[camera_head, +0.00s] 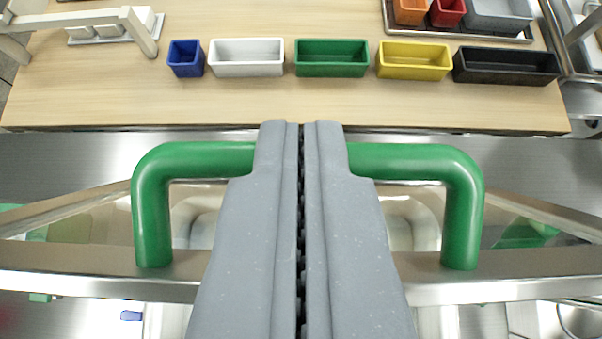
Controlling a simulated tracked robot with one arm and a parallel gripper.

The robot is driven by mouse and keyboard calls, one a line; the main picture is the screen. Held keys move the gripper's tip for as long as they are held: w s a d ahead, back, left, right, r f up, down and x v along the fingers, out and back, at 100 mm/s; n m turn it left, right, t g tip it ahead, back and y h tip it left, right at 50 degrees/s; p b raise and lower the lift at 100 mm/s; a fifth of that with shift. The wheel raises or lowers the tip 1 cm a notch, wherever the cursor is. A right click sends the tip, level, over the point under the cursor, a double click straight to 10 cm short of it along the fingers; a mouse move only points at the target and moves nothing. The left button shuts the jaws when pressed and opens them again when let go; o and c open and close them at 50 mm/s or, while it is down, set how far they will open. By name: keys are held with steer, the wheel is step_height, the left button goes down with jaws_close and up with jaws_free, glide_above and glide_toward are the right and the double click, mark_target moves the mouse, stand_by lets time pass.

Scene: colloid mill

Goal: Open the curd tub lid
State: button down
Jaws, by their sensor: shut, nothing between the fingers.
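A thick green U-shaped handle (410,161) spans the middle of the view. Its two legs stand on a steel bar (80,284), which looks like an edge of the curd tub lid. My gripper (301,126) is in front of the handle's middle and hides that part. Its two grey fingers are shut against each other with nothing between them. The fingertips reach just past the handle's crossbar in the picture; I cannot tell if they touch it. Most of the lid is cut off or hidden by the fingers.
Beyond the handle is a wooden table (120,105) with a row of bins: blue (185,58), white (246,58), green (331,58), yellow (414,60) and black (506,65). A tray (500,36) with small containers is at the back right. A white frame (85,20) stands back left.

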steer(key=s+r+t+b, duration=0.1)
steer(key=s+r+t, duration=0.1)
steer(key=s+r, duration=0.5)
steer(key=s+r+t+b, duration=0.15)
steer(key=s+r, duration=0.35)
steer(key=s, duration=0.5)
steer(key=w+f+g+p, duration=0.15)
steer(key=w+p, duration=0.25)
steer(key=w, duration=0.5)
steer(key=w+f+g+p, duration=0.1)
steer(key=w+g+p, duration=0.3)
steer(key=w, duration=0.6)
steer(key=p+x, duration=0.3)
steer(key=x, duration=0.8)
steer(key=shift+s+f+p, duration=0.1)
steer(key=shift+s+f, duration=0.2)
steer(key=shift+s, duration=0.3)
steer(key=shift+s+f+p, duration=0.15)
steer(key=shift+s+f, duration=0.15)
steer(key=shift+s, duration=0.35)
steer(key=shift+s+f+p, duration=0.1)
steer(key=shift+s+f, duration=0.2)
steer(key=shift+s, duration=0.3)
